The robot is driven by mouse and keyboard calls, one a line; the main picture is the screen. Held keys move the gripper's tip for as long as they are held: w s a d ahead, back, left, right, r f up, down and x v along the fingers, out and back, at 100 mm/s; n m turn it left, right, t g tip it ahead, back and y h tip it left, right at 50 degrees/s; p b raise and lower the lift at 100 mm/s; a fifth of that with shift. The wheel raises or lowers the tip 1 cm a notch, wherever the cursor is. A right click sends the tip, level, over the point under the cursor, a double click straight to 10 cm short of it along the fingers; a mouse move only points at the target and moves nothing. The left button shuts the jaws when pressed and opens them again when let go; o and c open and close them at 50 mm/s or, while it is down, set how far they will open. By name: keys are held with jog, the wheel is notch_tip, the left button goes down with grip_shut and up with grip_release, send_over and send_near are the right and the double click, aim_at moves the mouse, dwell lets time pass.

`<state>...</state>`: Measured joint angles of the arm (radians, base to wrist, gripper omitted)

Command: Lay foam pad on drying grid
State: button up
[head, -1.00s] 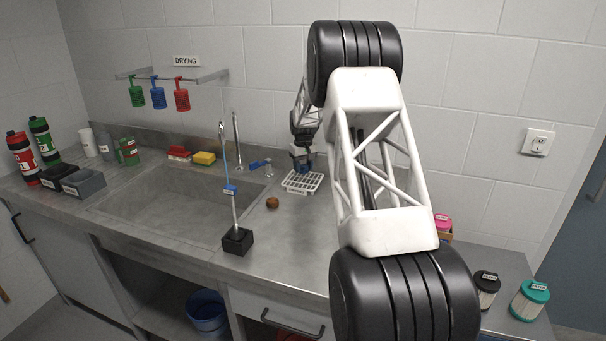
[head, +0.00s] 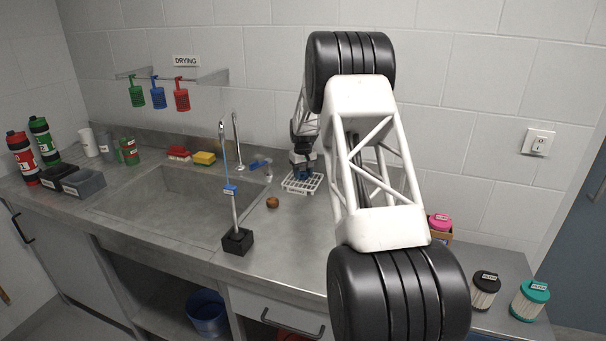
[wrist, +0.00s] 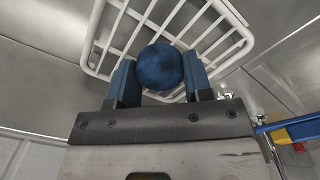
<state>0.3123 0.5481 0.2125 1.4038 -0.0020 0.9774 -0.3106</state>
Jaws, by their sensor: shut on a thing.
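The drying grid (head: 291,185) is a white wire rack on the counter right of the sink. It also shows in the wrist view (wrist: 102,40), just beyond my fingertips. My gripper (head: 303,174) is over the grid. In the wrist view my gripper (wrist: 160,75) is shut on a round, dark blue foam pad (wrist: 160,66), held between its two blue fingers. The pad overlaps the grid bars in that view; I cannot tell whether it touches them. In the head view the pad is hard to make out at the gripper.
The sink (head: 165,205) lies left of the grid. A stand with a black base (head: 237,241) and a brown round piece (head: 272,203) are in front of it. A blue-handled item (head: 260,163) lies behind, left. Jars with filters (head: 485,290) stand at the right counter end.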

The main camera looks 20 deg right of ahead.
aim_at(303, 173)
jog(key=shift+f, duration=0.2)
jog(key=o, duration=0.9)
jog(key=shift+r, duration=0.15)
jog(key=shift+r, duration=6)
